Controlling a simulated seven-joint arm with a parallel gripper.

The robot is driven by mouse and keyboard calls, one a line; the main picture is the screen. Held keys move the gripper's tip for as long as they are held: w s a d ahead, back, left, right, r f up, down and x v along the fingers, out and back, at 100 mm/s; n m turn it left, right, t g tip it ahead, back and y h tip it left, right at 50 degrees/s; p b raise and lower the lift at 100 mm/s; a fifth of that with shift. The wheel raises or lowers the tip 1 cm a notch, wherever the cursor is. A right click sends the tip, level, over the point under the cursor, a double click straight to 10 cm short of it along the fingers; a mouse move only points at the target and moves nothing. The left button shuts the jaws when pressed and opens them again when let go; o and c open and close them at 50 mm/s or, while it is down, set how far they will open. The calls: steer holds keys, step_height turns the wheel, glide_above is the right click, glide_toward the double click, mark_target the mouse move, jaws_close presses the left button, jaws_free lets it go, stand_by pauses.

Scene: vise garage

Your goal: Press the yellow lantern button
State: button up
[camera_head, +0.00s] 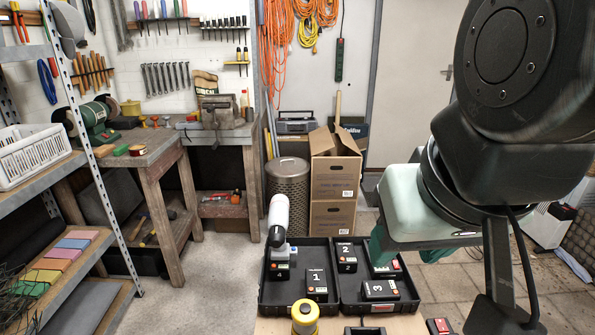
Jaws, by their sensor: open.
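A yellow lantern (305,317) stands at the bottom edge of the picture, in front of the black case. Only its rounded yellow top shows; its lower part is cut off by the frame. I cannot make out a separate button on it. My gripper (378,256) is open and empty, to the upper right of the lantern and apart from it. Its pale green hand and teal finger hang over the right side of the case; the other finger cannot be made out clearly.
An open black case (338,306) holds several numbered black blocks and an upright white-and-black device (278,225). A red-topped block (438,326) lies at the bottom right. Cardboard boxes (334,180), a metal bin (288,188) and a workbench (150,158) stand behind.

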jaws_close()
stand_by(1.4)
